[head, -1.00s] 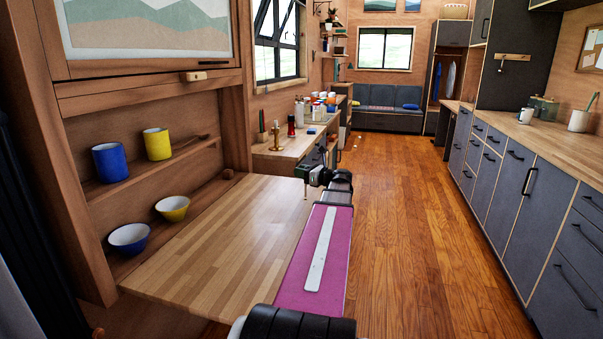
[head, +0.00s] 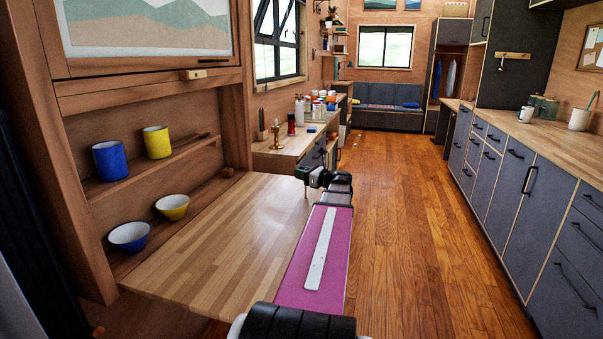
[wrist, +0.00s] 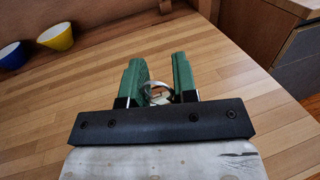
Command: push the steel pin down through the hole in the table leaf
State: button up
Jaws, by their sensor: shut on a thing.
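The wooden table leaf (head: 205,240) is folded out flat below the wall shelves in the head view. Its bare top also fills much of the wrist view (wrist: 60,115). My gripper (head: 306,178) is over the leaf's far right part, near the edge. In the wrist view, the green fingers of my gripper (wrist: 159,65) are shut on the steel pin, whose ring-shaped top (wrist: 156,91) shows between them. The pin's lower part is hidden in the wrist view. The hole is not visible, so I cannot tell how far the pin is in it.
A blue bowl (head: 129,237) and a yellow bowl (head: 173,207) stand on the low shelf behind the leaf. A blue cup (head: 109,159) and a yellow cup (head: 157,142) stand above. A cluttered counter (head: 285,150) is beyond the leaf. The floor (head: 420,230) at right is clear.

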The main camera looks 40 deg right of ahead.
jog(key=shift+f, duration=3)
jog(key=o, duration=1)
jog(key=v, duration=1)
jog(key=shift+s+d, duration=0.15)
jog(key=shift+s, duration=0.25)
